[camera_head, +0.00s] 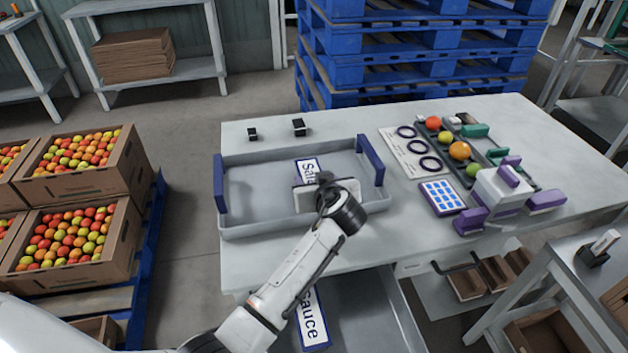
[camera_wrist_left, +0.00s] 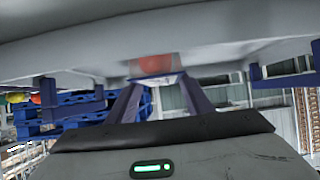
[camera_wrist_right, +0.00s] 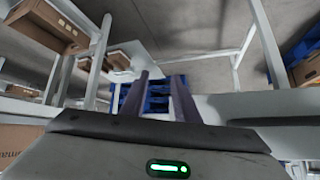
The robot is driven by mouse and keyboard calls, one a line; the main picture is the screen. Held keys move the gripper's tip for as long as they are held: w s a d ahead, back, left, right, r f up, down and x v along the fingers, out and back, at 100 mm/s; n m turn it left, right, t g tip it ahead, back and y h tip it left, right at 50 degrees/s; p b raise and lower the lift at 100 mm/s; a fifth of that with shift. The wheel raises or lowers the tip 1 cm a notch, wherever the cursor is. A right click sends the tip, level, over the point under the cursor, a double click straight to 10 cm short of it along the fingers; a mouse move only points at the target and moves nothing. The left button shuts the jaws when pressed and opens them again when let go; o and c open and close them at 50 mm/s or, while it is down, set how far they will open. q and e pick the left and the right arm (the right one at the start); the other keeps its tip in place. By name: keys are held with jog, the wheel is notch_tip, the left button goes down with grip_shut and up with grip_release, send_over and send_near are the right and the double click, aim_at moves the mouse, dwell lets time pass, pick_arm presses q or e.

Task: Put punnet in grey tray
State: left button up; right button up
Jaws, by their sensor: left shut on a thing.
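The grey tray (camera_head: 262,218) lies on the white table, with blue end handles and a "Salad" label (camera_head: 308,167) on its floor. My right gripper (camera_wrist_right: 160,85) shows only in the right wrist view, open and empty.
Right of the tray are a card with dark rings (camera_head: 411,155), several tomatoes (camera_head: 459,150), a blue-gridded pad (camera_head: 442,197) and a white-purple device (camera_head: 500,190). Two small black items (camera_head: 299,127) stand behind the tray. An open drawer (camera_head: 365,310) with a "Sauce" label is below.

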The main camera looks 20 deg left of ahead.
pick_arm(q)
jog(key=shift+f, duration=0.1)
jog(key=o, duration=1.1)
